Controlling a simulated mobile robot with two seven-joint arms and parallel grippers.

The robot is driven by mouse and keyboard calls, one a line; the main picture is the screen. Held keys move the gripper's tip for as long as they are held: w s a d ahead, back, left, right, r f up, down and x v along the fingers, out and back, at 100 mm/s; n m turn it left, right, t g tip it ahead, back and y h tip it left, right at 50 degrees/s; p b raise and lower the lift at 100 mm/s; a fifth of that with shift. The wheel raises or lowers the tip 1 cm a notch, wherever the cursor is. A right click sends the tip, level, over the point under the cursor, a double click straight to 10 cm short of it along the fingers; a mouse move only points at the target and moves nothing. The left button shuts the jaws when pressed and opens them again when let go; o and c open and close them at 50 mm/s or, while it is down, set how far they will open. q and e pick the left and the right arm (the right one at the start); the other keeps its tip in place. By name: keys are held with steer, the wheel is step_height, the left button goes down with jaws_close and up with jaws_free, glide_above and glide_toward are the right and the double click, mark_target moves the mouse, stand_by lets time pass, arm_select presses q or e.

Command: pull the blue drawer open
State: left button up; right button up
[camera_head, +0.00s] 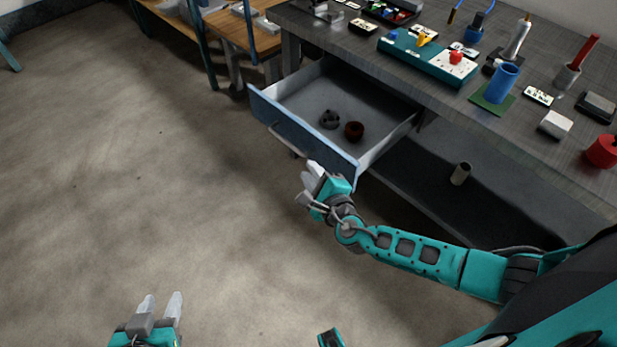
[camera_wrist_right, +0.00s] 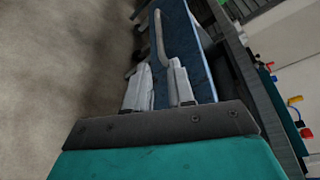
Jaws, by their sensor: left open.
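The blue drawer (camera_head: 304,134) is pulled out from under the grey workbench, and its inside shows. Its pale bar handle (camera_head: 287,143) runs along the front; the handle (camera_wrist_right: 159,35) also shows in the right wrist view. My right gripper (camera_head: 309,181) is at the near right end of the drawer front. In the wrist view its fingers (camera_wrist_right: 160,85) are apart, with the blue front behind them and the handle's near end just beyond the tips. I cannot tell whether they touch it. My left gripper (camera_head: 160,308) is open and empty, low over the floor at the bottom left.
The workbench top (camera_head: 470,112) holds many small items. The floor to the left is clear.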

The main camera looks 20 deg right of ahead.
arm_select(q)
steer(key=shift+s+a, duration=0.25)
steer(key=shift+s, duration=0.35)
arm_select(e)
steer(key=shift+s+r, duration=0.1)
steer(key=shift+s, duration=0.25)
arm_select(q)
steer(key=shift+w+r, duration=0.1)
steer(key=shift+w, duration=0.1)
steer(key=shift+s+r+p, duration=0.15)
steer(key=shift+r+p, duration=0.45)
steer(key=shift+p, duration=0.05)
arm_select(e)
steer(key=s+a+r+n+g+y, duration=0.1)
steer(key=s+n+g, duration=0.3)
steer(key=s+n, duration=1.4)
steer(key=n, duration=0.8)
steer(key=shift+a+r+g, duration=0.2)
steer(key=shift+g, duration=0.1)
steer(key=shift+w, duration=0.1)
